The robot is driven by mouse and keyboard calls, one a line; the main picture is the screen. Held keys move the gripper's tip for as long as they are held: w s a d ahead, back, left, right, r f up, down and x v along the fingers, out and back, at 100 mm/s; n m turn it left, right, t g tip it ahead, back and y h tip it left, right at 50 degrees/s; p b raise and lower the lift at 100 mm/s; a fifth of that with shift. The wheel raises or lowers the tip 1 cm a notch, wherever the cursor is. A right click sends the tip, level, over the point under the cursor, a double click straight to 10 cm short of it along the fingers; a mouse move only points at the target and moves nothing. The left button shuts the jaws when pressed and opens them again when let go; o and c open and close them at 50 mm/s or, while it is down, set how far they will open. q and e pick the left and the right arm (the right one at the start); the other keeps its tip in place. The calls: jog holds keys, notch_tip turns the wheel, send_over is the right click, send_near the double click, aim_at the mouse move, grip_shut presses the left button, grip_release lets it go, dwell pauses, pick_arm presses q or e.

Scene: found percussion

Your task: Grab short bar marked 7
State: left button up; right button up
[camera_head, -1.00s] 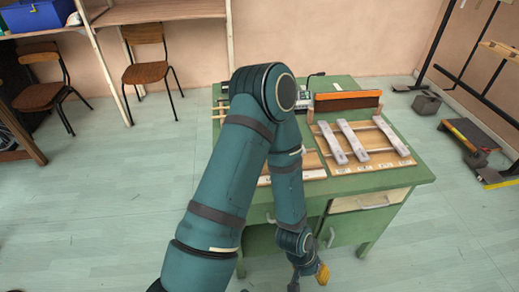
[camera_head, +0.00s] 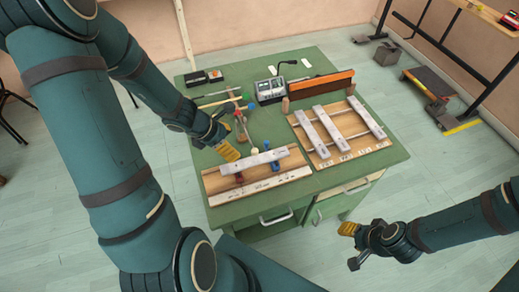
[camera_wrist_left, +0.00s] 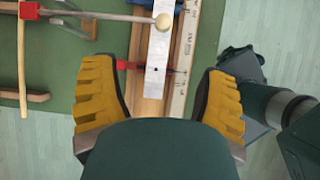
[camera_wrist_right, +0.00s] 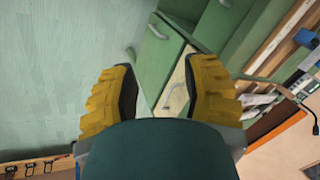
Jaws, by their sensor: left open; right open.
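A pale bar (camera_head: 254,161) lies across supports on the left wooden board; in the left wrist view the bar (camera_wrist_left: 158,60) runs lengthwise ahead of the spread fingers. Three more pale bars lie on the right board: left (camera_head: 318,132), middle (camera_head: 341,124) and right (camera_head: 366,117). I cannot read which bar is marked 7. My left gripper (camera_head: 229,150) is open and empty, above the left end of the left board's bar. My right gripper (camera_head: 352,246) is open and empty in front of the table, away from the bars; its fingers show in the right wrist view (camera_wrist_right: 162,92).
The green table (camera_head: 375,170) carries the left board (camera_head: 212,188) and right board (camera_head: 380,142). A round-headed mallet (camera_wrist_left: 163,20) crosses the bar in the left wrist view. An orange-faced block (camera_head: 320,84) and a grey device (camera_head: 270,90) stand behind. The table's right edge is clear.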

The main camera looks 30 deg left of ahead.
pick_arm(q)
jog(key=b, duration=0.4)
send_over(255, 160)
jog(key=s+a, duration=0.2)
notch_tip(255, 160, down, 7)
jog(key=shift+s, duration=0.15)
jog(key=shift+b+x, duration=1.8)
jog(key=shift+x, duration=0.8)
jog(key=shift+s+a+f, duration=0.1)
jog(key=shift+a, duration=0.05)
pick_arm(e)
notch_tip(255, 160, down, 8)
jog(key=s, duration=0.2)
jog(key=shift+s+a+g, duration=0.15)
jog(key=shift+s+g, duration=0.05)
jog(key=shift+g, duration=0.1)
pick_arm(q)
grip_shut()
